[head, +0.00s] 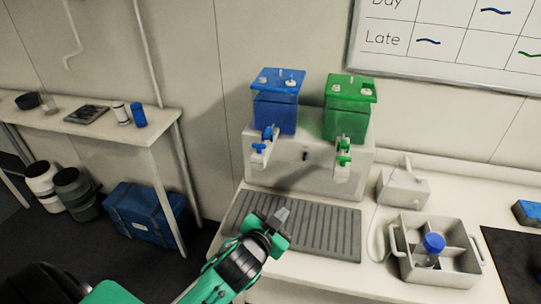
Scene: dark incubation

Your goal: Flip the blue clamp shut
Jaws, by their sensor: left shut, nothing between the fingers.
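The blue clamp (266,134) sits at the front of the blue container (276,104), above a small white spout with a blue part (258,149). It is too small to tell clearly whether the clamp is open or closed. My left gripper (281,214) is shut and empty, above the grey ribbed tray (325,228), below and slightly right of the clamp and apart from it. My right gripper is not in view.
A green container (350,95) with its green clamp (344,145) stands right of the blue one, both on a white stand (308,170). A grey divided caddy (405,268) holds a blue-capped bottle (432,245) at right. A white device (402,188) stands behind it.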

